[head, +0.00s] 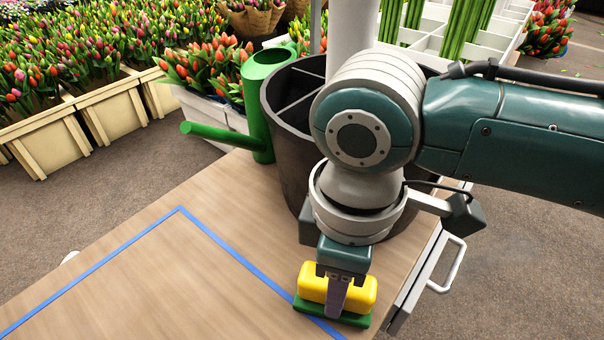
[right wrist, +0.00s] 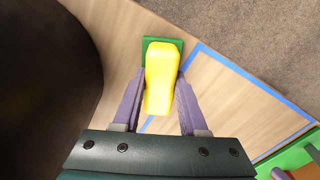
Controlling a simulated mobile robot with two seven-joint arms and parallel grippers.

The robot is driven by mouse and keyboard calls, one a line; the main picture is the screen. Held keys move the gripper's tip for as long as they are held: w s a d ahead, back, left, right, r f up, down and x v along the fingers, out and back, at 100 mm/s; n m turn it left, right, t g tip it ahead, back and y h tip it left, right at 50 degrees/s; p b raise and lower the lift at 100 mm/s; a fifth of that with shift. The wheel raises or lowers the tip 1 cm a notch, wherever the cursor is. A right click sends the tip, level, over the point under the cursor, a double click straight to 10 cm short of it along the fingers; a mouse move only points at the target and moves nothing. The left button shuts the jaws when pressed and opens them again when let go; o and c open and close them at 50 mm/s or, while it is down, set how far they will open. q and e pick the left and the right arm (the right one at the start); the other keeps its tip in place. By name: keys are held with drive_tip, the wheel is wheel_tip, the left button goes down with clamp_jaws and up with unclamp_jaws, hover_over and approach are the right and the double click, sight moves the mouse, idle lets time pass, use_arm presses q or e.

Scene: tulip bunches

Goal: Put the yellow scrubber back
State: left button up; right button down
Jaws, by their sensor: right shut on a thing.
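The yellow scrubber (head: 312,290), a rounded yellow block with a flat green underside, is at the near right of the wooden table (head: 150,265). My right gripper (head: 338,300) points down and is shut on it. In the right wrist view the scrubber (right wrist: 160,75) sits between the two purple fingers, its green part showing at the far end. It overlaps the blue tape line; I cannot tell whether it touches the table. My left gripper is not in view.
A dark round bucket with dividers (head: 284,150) stands behind my right gripper, beside a green watering can (head: 258,110). The taped area (head: 160,290) looks bare in the head view. A green item (right wrist: 292,160) shows at the wrist view's corner. A drawer handle (head: 452,268) projects at right.

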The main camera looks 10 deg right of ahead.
drive_tip(key=shift+f, duration=0.15)
drive_tip(key=shift+c, duration=2.2)
unclamp_jaws()
